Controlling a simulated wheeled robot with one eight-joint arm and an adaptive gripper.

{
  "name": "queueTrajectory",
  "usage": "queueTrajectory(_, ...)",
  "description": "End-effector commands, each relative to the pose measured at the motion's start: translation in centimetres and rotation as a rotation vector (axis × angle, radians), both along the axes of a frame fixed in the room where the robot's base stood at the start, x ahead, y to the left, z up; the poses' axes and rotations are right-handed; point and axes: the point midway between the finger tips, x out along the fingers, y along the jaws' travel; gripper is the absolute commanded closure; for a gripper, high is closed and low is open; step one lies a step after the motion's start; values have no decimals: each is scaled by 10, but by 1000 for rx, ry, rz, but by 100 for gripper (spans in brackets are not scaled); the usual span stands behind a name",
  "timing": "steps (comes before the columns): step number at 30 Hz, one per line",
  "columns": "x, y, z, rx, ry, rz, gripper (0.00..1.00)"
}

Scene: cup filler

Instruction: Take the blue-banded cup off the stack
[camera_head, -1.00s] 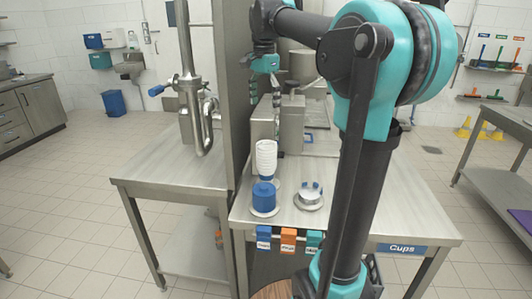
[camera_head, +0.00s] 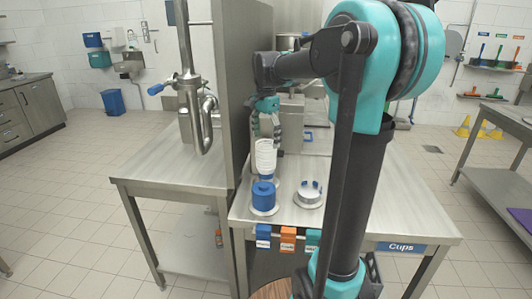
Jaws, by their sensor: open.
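A tall stack of white cups (camera_head: 265,157) stands upright on the right-hand steel table, with a blue part at its foot. I cannot tell at this size whether that blue is a cup's band or a holder. No blue band shows clearly on the upper cups. My gripper (camera_head: 266,136) points down over the stack, open. Its two dark fingers hang left and right of the stack's top. Whether they touch the cups cannot be seen. Part of the stack's top is hidden behind the gripper.
A blue cylinder (camera_head: 263,193) on a white disc stands just in front of the stack. A round metal fixture (camera_head: 309,194) is to its right. A steel wall panel (camera_head: 232,90) rises close on the left. Blue, orange and teal tags hang at the front edge. The table's right side is clear.

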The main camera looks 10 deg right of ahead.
Motion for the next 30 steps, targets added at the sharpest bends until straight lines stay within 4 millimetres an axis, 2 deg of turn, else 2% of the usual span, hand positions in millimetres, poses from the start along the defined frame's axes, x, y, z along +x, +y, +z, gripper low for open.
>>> queueTrajectory(8,0,0,-3,0,0,0,14)
queueTrajectory(16,0,0,-2,0,0,0,46)
queueTrajectory(30,0,0,2,0,0,0,47)
